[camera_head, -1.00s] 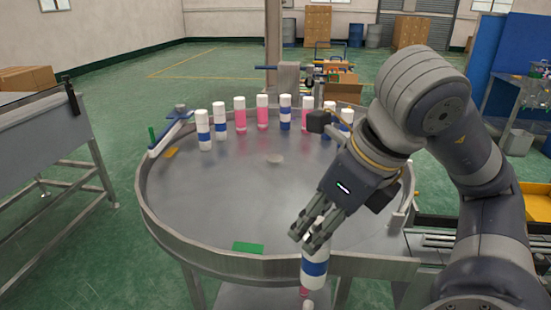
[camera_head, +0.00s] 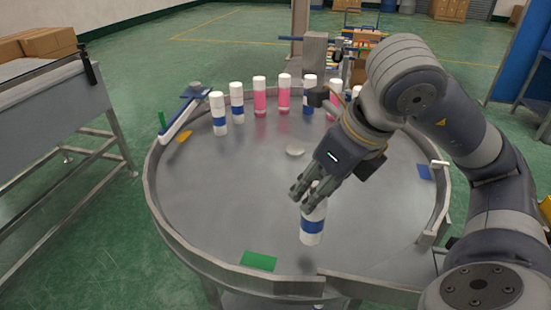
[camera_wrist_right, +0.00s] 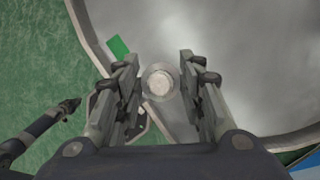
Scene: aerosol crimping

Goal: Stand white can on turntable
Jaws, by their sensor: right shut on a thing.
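The white can (camera_head: 312,227) with a blue band is in my right gripper (camera_head: 302,190), whose fingers are shut around its upper part. The can is nearly upright over the front part of the grey round turntable (camera_head: 225,190), inside its rim; I cannot tell whether its base touches the surface. In the right wrist view the can's round white top (camera_wrist_right: 160,83) shows between the two fingers (camera_wrist_right: 160,90).
Several white-capped cans stand along the far side of the turntable, some blue-banded (camera_head: 219,115), some pink (camera_head: 284,94). A green patch (camera_head: 258,261) lies near the front rim, a blue patch (camera_head: 424,172) at the right. The turntable's middle is largely clear.

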